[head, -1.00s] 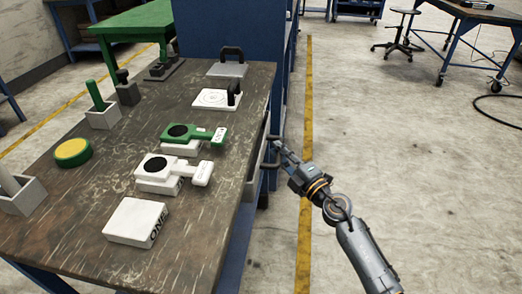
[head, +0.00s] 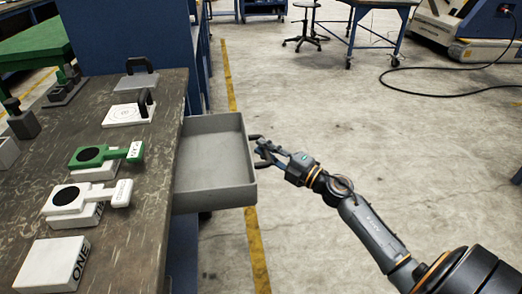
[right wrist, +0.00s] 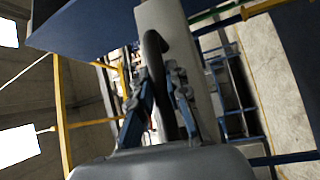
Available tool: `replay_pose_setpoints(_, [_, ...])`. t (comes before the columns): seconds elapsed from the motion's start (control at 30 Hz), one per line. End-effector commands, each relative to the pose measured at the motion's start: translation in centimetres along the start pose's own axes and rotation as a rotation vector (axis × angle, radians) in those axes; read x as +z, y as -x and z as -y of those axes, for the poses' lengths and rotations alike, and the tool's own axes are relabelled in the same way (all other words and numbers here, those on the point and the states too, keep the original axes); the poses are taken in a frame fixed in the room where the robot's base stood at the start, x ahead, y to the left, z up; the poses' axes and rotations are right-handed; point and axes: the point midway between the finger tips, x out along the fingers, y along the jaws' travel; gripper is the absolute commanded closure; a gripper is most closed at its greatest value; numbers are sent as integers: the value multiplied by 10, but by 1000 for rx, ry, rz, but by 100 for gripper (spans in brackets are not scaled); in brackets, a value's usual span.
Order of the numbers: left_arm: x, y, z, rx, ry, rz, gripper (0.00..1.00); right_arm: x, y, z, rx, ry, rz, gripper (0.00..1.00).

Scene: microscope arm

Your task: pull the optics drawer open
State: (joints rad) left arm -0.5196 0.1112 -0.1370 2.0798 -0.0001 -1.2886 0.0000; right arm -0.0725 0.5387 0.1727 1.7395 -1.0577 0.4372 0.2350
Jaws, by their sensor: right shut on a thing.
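The optics drawer (head: 212,150) is a grey, shallow, empty-looking tray that sticks out from the right side of the workbench in the head view. Its dark handle is on the outer front face and shows in the right wrist view (right wrist: 155,60) as a curved black bar. My right gripper (head: 262,150) is at the drawer's front, shut on the handle. In the right wrist view its two fingers (right wrist: 160,105) stand on either side of the bar. My left gripper is not in view.
The workbench (head: 150,190) holds a white box (head: 55,263), a white paddle-shaped piece (head: 85,197), a green one (head: 100,155) and a white plate with a black handle (head: 130,112). Open floor (head: 340,130) lies to the right. A stool (head: 305,25) stands far back.

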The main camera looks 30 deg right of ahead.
Motion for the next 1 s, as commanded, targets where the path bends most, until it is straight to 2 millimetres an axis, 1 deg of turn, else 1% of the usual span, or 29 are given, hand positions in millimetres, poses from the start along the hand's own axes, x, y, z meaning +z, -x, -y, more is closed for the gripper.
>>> replay_pose_setpoints(0.13, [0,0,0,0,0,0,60,0,0,2,-3,-1,0,100])
replay_pose_setpoints(0.17, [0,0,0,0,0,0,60,0,0,2,-3,-1,0,83])
replay_pose_setpoints(0.2, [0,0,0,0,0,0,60,0,0,2,-3,-1,0,74])
replay_pose_setpoints(0.27, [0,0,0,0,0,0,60,0,0,2,-3,-1,0,62])
replay_pose_setpoints(0.3, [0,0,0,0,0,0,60,0,0,1,-2,-1,0,61])
replay_pose_setpoints(0.57, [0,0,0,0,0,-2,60,0,0,1,-1,-1,0,61])
replay_pose_setpoints(0.67, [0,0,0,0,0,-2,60,0,6,1,-1,-2,1,61])
replay_pose_setpoints(0.77, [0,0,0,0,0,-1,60,0,20,2,-4,-2,1,61])
replay_pose_setpoints(1.0, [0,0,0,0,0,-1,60,0,72,3,-5,-3,3,61])
